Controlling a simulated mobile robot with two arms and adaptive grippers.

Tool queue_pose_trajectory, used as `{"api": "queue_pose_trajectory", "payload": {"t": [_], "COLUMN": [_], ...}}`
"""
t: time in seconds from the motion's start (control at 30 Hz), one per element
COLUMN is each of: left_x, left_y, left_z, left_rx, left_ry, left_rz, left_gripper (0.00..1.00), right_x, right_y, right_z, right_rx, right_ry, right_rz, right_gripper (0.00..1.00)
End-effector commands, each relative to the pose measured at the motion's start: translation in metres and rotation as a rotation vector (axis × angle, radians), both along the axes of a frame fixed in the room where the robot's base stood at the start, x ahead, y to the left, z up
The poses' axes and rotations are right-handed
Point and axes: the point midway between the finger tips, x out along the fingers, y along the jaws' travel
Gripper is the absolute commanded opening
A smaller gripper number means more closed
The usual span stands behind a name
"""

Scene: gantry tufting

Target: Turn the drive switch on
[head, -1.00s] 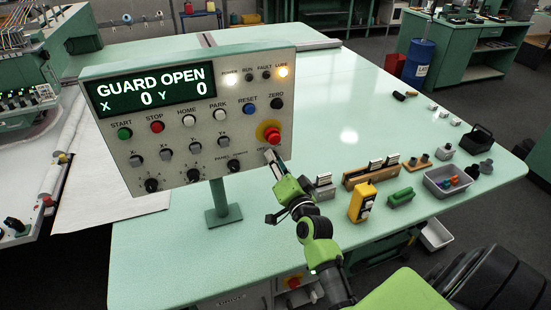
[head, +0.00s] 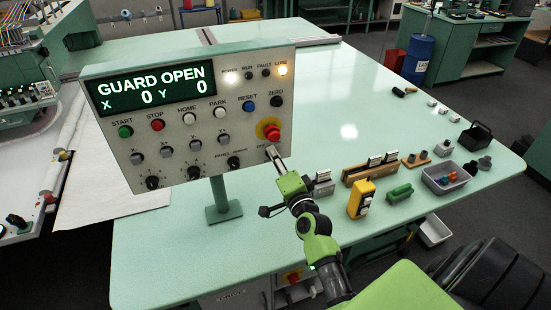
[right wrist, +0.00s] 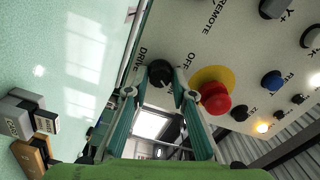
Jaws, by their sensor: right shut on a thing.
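The control panel (head: 205,160) stands on a post on the green table, and its display reads GUARD OPEN, X 0, Y 0. The drive switch (right wrist: 160,72) is a small black knob beside the DRIVE and OFF labels in the right wrist view. My right gripper (head: 272,152) reaches the panel's lower right corner, and its fingers (right wrist: 163,80) are shut on the drive switch. In the head view the gripper hides the knob. The knob's exact pointer angle is unclear. My left gripper is not in view.
A red emergency button (head: 271,132) on a yellow ring sits just above the gripper. The table front beneath the panel is clear.

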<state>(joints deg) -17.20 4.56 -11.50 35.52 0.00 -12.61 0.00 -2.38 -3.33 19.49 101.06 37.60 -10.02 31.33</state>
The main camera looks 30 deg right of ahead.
Motion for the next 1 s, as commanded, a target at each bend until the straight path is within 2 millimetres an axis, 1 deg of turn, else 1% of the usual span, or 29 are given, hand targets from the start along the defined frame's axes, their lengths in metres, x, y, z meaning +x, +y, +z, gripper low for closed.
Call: {"api": "queue_pose_trajectory", "payload": {"t": [0.13,0.17,0.2,0.47,0.53,0.67,0.77,1.0], "left_x": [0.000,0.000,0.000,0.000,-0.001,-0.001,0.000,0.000], "left_y": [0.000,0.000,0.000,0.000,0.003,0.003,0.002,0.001], "left_z": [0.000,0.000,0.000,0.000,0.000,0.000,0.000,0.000], "left_rx": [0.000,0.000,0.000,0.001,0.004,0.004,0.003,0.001], "left_ry": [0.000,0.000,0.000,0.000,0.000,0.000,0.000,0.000], "left_rz": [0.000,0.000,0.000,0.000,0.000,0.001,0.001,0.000], "left_gripper": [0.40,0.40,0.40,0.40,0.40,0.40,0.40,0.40], "right_x": [0.000,0.000,0.000,0.000,0.000,-0.006,-0.019,-0.066], "right_y": [0.000,0.000,0.000,0.000,0.000,0.002,0.005,0.016], "right_z": [0.001,0.001,0.001,0.001,0.000,0.000,-0.001,-0.001], "right_rx": [0.001,0.001,0.001,0.001,0.000,0.000,-0.001,0.001], "right_ry": [-0.003,-0.003,-0.003,-0.001,-0.001,0.000,0.001,0.002], "right_rz": [0.000,0.000,0.000,0.000,0.000,0.000,0.001,0.000], "right_gripper": [0.02,0.28,0.39,0.40,0.40,0.40,0.40,0.40]}}
